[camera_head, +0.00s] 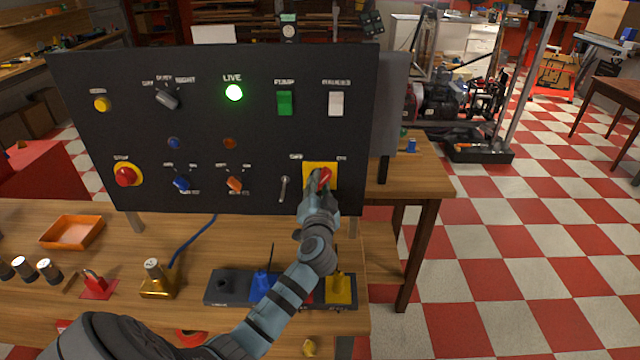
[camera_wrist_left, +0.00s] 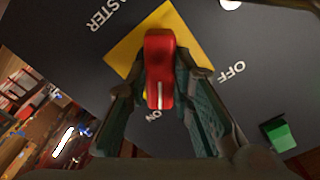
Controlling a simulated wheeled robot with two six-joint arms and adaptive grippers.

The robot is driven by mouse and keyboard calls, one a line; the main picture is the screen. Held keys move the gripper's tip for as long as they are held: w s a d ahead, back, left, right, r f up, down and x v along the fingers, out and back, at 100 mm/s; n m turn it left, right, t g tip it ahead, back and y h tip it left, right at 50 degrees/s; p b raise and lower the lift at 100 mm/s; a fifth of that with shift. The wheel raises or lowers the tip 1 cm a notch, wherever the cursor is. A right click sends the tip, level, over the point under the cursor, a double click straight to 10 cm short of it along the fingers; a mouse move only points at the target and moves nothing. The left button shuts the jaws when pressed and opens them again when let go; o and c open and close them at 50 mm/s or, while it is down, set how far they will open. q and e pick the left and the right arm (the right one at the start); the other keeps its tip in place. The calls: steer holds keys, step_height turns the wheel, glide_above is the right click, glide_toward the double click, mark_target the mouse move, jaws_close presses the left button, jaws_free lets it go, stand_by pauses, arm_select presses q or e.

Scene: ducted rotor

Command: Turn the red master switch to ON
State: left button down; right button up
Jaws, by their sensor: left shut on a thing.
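The red master switch (camera_head: 324,176) sits on a yellow plate (camera_head: 309,167) at the lower right of the black panel. My left gripper (camera_head: 319,188) reaches up to it and partly hides it in the head view. In the left wrist view the red handle (camera_wrist_left: 159,62) stands between the two fingers of my left gripper (camera_wrist_left: 162,84), which is shut on it. The white line on the handle points down toward the ON label (camera_wrist_left: 153,115). The OFF label (camera_wrist_left: 232,71) is off to the right. My right gripper is not in view.
The black panel (camera_head: 205,125) also carries a lit green LIVE lamp (camera_head: 234,92), a red STOP button (camera_head: 124,176), a small lever (camera_head: 284,188) and several knobs and rockers. A dark tray (camera_head: 230,290) with coloured items lies on the wooden bench (camera_head: 210,255) below.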

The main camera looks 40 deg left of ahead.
arm_select(q)
steer(key=shift+r+m, duration=0.15)
steer(key=shift+m, duration=0.45)
steer(key=c, duration=1.4)
jaws_free()
steer(key=shift+w, duration=0.1)
steer(key=shift+d, duration=0.1)
steer(key=v, duration=1.2)
